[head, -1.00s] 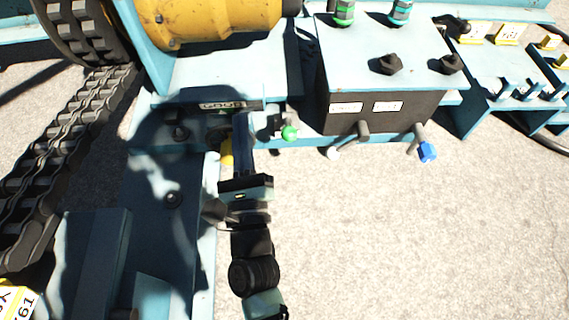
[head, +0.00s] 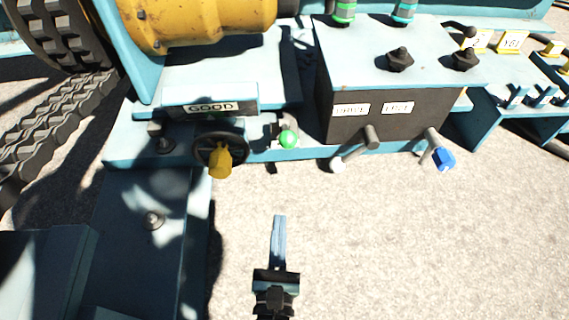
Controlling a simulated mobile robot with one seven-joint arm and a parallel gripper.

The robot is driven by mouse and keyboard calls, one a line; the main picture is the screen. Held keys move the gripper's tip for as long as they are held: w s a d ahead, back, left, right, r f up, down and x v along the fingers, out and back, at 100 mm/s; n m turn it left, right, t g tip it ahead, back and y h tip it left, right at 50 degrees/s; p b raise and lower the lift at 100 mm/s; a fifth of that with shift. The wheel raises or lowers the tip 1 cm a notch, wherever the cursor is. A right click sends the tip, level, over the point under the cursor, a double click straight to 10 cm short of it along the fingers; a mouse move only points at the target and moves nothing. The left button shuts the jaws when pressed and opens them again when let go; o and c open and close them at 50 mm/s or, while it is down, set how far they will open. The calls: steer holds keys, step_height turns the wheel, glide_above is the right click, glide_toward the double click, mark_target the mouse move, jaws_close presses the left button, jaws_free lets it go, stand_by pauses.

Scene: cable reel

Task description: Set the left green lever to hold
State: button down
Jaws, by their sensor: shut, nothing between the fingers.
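A lever with a round green knob (head: 288,139) sticks out of the front of the teal frame, right of the black handwheel and left of the dark control box. Its exact setting is hard to read, and I see no readable "hold" mark. Two green-banded parts stand on top of the box at the picture's upper edge, a green one (head: 344,12) on the left and a teal-green one (head: 404,12) on the right; they are partly cut off. My gripper (head: 279,222) is shut and empty over the concrete, below the green knob in the picture and apart from it.
The handwheel (head: 220,150) has a yellow grip, below a plate reading "GOOD" (head: 211,107). The control box (head: 385,110) carries a white-tipped lever (head: 338,164) and a blue-tipped lever (head: 443,158). Open concrete (head: 400,250) lies in front.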

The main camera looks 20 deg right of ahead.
mark_target(286, 133)
steer(key=shift+w, duration=0.1)
steer(key=r+x, duration=0.2)
steer(key=x, duration=1)
steer(key=shift+w+d+r+b, duration=0.2)
steer(key=shift+d+r+b, duration=0.1)
steer(key=shift+r+b, duration=0.1)
steer(key=shift+r+p, duration=0.2)
steer(key=shift+p, duration=0.2)
